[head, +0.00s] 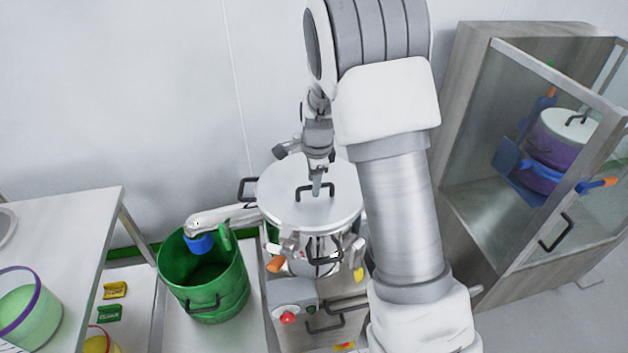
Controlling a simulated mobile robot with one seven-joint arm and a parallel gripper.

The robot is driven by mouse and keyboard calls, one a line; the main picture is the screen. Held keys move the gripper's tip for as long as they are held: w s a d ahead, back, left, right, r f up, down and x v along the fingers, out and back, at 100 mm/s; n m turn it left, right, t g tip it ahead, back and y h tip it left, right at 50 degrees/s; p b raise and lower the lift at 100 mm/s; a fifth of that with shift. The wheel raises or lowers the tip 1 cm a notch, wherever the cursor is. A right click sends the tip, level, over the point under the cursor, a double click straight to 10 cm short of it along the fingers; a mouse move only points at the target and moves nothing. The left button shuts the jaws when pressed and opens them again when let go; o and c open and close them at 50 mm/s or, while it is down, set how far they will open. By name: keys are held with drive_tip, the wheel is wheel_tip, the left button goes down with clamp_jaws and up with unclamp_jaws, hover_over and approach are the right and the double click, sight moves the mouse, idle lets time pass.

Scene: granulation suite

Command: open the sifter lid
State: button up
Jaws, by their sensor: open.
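The sifter lid (285,207) is a round, pale grey disc with a dark bar handle (328,188) near its middle. It lies flat and closed on top of the sifter (312,262). My gripper (316,188) points down from above, with its fingertips at the left part of the lid handle. The jaws are open. From this view I cannot tell whether the fingers touch the handle or straddle it. My arm hides the right edge of the lid and the right side of the sifter.
A green bucket (180,285) stands left of the sifter under its spout (222,218). A table (75,225) with a green-filled tub (30,315) is at far left. A glass-fronted cabinet (460,110) holding a purple vessel (560,138) stands at right. The wall is close behind.

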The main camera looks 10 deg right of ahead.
clamp_jaws()
idle(1.4)
